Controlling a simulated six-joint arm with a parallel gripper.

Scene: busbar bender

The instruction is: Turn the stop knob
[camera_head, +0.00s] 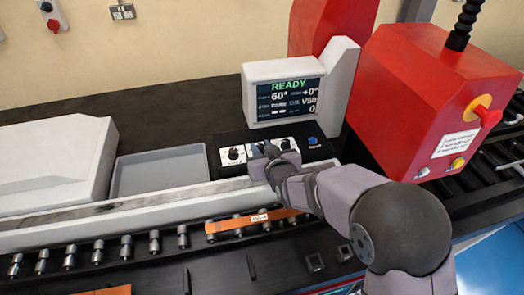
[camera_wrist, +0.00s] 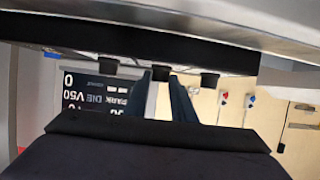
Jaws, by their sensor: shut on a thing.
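A white strip with small black knobs lies on the black control panel below the display in the head view. The left knob (camera_head: 233,153) and the right knob (camera_head: 285,144) show there. My gripper (camera_head: 264,153) points down between them and hides the middle knob. In the wrist view, which is upside down, three dark knobs hang in a row. My gripper's fingers (camera_wrist: 166,95) are shut on the middle knob (camera_wrist: 160,73). The side knobs (camera_wrist: 108,66) and (camera_wrist: 210,80) stand clear of the fingers. Labels are too small to read, so I cannot confirm which is the stop knob.
The display (camera_head: 290,99) reads READY, 60° and V50. A blue button (camera_head: 312,140) sits right of the knobs. A grey tray (camera_head: 160,172) is at left. An orange bar (camera_head: 255,222) lies on rollers in front. A red housing (camera_head: 425,95) with an emergency button stands at right.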

